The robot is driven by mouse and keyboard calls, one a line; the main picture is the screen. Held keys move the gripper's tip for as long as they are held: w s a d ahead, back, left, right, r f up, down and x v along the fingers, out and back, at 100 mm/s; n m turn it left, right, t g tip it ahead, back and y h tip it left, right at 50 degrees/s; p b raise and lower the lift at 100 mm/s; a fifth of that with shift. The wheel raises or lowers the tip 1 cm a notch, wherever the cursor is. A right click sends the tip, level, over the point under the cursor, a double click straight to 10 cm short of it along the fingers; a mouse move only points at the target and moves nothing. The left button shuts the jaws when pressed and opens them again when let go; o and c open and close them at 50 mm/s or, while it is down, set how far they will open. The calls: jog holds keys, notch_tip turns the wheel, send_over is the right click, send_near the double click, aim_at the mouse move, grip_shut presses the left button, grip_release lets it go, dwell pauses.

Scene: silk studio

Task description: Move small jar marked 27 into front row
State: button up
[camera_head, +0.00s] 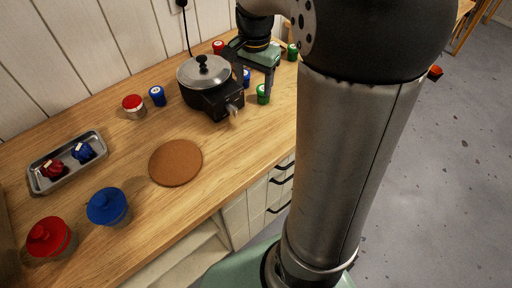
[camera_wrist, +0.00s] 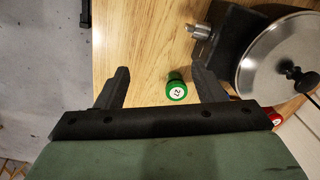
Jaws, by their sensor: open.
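A small green-lidded jar (camera_wrist: 177,88) stands in the wrist view between my gripper's two fingers, with a gap on each side. Its white label shows turned digits that look like 27, but they are small. It seems to be the green jar (camera_head: 263,93) right of the burner in the head view. My gripper (camera_head: 256,76) is open and empty, pointing down above the counter; its fingers also frame the jar in the wrist view (camera_wrist: 162,82). In the head view, a blue-lidded jar (camera_head: 246,77) is partly hidden at the gripper, and another green jar (camera_head: 292,51) stands behind it.
A lidded pot on a black burner (camera_head: 203,72) stands close left of the gripper. Red jars (camera_head: 134,106) and (camera_head: 218,47), a blue jar (camera_head: 157,95), a cork mat (camera_head: 176,162), a metal tray (camera_head: 87,160) and large red (camera_head: 50,238) and blue (camera_head: 108,206) canisters share the counter.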

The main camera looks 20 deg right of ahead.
jog(key=s+a+f+n, duration=0.2)
jog(key=s+a+n, duration=0.2)
jog(key=s, duration=0.5)
jog(key=s+a+f+n, duration=0.3)
jog(key=s+n, duration=0.4)
jog(key=s, duration=0.3)
jog(key=shift+a, duration=0.65)
